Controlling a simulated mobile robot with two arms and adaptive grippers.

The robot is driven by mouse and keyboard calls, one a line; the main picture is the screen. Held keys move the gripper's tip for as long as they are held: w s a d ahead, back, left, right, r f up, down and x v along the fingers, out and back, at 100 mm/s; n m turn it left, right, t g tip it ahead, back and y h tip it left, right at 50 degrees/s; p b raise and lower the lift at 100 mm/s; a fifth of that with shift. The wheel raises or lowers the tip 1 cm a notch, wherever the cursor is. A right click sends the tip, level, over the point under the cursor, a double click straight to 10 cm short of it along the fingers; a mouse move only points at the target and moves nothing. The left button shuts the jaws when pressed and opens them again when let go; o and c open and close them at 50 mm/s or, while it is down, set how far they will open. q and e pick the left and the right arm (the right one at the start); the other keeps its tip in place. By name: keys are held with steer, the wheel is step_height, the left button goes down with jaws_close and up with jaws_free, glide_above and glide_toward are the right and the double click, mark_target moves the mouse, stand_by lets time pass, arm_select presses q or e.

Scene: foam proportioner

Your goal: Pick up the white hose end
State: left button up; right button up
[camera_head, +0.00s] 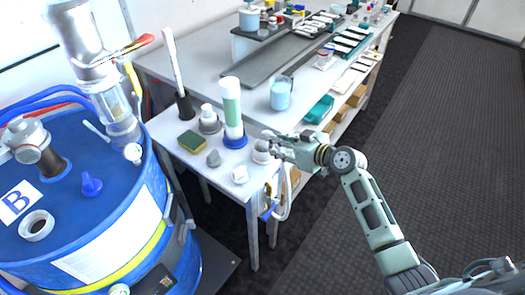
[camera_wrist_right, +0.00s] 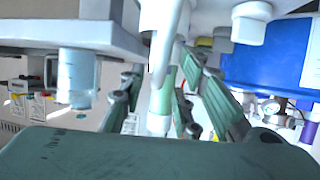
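The white hose (camera_head: 288,195) hangs in a bend at the right front corner of the workbench, below my right gripper (camera_head: 270,145). My right gripper reaches in from the right at the bench edge, close to a grey-white fitting on the bench top. In the right wrist view, which looks upside down, the two green fingers stand apart. A white tube (camera_wrist_right: 165,95), apparently the hose, shows between them with room on both sides. I cannot tell whether a finger touches it. My left gripper is not in view.
A blue drum (camera_head: 110,225) stands at the left. The dark floor (camera_head: 440,150) at the right is clear.

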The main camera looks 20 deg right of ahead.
mark_target(264, 145)
steer(key=b+x, duration=0.1)
steer(key=x, duration=0.4)
steer(key=shift+f, duration=0.1)
steer(key=shift+w+a+f+b, duration=0.1)
steer(key=shift+w+a+b, duration=0.1)
steer(key=shift+w+b, duration=0.1)
steer(key=shift+w, duration=0.2)
steer(key=shift+s, duration=0.1)
steer(key=c, duration=0.7)
jaws_close()
